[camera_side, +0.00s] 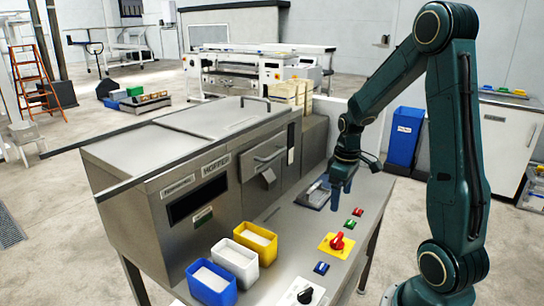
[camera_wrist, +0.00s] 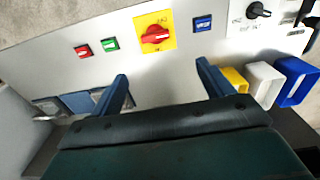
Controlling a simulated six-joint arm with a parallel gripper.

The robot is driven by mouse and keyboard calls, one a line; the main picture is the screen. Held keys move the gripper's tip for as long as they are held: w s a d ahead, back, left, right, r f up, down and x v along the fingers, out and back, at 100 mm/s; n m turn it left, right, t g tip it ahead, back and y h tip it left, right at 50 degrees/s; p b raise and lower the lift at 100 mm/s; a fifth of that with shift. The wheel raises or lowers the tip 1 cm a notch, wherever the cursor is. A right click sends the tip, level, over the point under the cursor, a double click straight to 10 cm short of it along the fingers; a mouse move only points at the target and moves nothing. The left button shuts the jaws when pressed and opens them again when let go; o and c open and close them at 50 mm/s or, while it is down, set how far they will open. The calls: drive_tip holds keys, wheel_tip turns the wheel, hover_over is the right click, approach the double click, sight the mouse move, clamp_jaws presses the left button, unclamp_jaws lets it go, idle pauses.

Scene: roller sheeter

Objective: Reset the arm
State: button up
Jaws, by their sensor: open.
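My gripper (camera_side: 342,188) hangs from my dark green arm over the far part of the steel worktop, in front of the machine. In the wrist view my gripper (camera_wrist: 168,85) shows two blue fingers spread wide apart, with nothing between them. Past the fingers lies the control panel with a red rotary switch (camera_wrist: 155,34) on a yellow plate. A red button (camera_wrist: 83,51), a green button (camera_wrist: 110,43) and a blue button (camera_wrist: 203,23) sit beside it. In the side view the red switch (camera_side: 337,241) is nearer the camera than my gripper.
The steel sheeter (camera_side: 215,190) stands left of my gripper. Blue (camera_side: 212,284), white (camera_side: 234,262) and yellow (camera_side: 256,243) bins stand along its front. A flat grey item (camera_side: 313,195) lies beside my gripper. A black knob (camera_side: 305,296) is at the near edge.

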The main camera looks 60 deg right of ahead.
drive_tip(key=a+r+t, duration=0.2)
drive_tip(key=a+r, duration=0.9)
drive_tip(key=a, duration=0.1)
drive_tip(key=s+a+r+t, duration=0.3)
drive_tip(key=s+a+r, duration=0.2)
drive_tip(key=s+a, duration=0.4)
drive_tip(key=shift+s+a, duration=0.2)
drive_tip(key=shift+a, duration=0.2)
drive_tip(key=shift+r, duration=0.1)
